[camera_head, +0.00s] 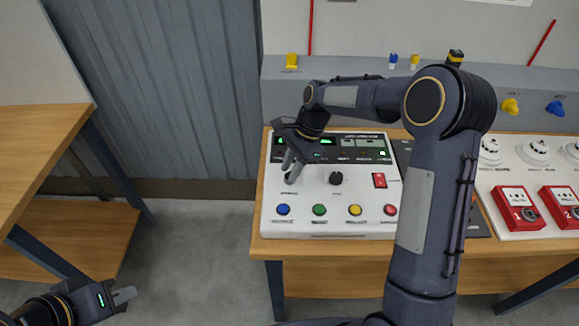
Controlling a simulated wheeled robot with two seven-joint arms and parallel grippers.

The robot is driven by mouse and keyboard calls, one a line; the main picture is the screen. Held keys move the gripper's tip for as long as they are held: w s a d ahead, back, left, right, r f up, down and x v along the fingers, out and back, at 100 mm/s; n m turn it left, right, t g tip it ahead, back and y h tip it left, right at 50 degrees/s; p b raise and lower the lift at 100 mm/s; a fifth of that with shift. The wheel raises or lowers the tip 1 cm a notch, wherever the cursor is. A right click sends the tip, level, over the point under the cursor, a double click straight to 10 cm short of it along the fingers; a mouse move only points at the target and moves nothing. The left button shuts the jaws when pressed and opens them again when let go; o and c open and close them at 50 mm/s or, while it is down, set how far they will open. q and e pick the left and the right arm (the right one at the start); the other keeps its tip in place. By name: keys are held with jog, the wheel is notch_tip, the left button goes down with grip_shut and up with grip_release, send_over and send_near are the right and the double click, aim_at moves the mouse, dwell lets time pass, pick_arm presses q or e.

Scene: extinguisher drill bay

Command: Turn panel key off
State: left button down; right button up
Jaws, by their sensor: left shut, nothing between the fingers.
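The white control panel (328,230) stands on the wooden table. A black rotary knob (336,178) is in its middle, and a red rocker switch (380,180) is to the right. My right gripper (291,170) points down over the panel's left part, just left of the knob and above a small printed label. No key is plainly visible; the spot under the fingertips is partly hidden by the gripper. I cannot tell whether its fingers hold anything. My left gripper (124,296) is shut and empty at the lower left, over the floor, away from the panel.
Blue (283,209), green (319,210), yellow (354,210) and red (390,210) buttons line the panel's front. Red call boxes (518,209) and white detectors stand at the right. A wooden shelf unit (40,130) is at the left. Floor between is clear.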

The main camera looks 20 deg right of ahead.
jog(key=shift+f, duration=0.25)
grip_shut()
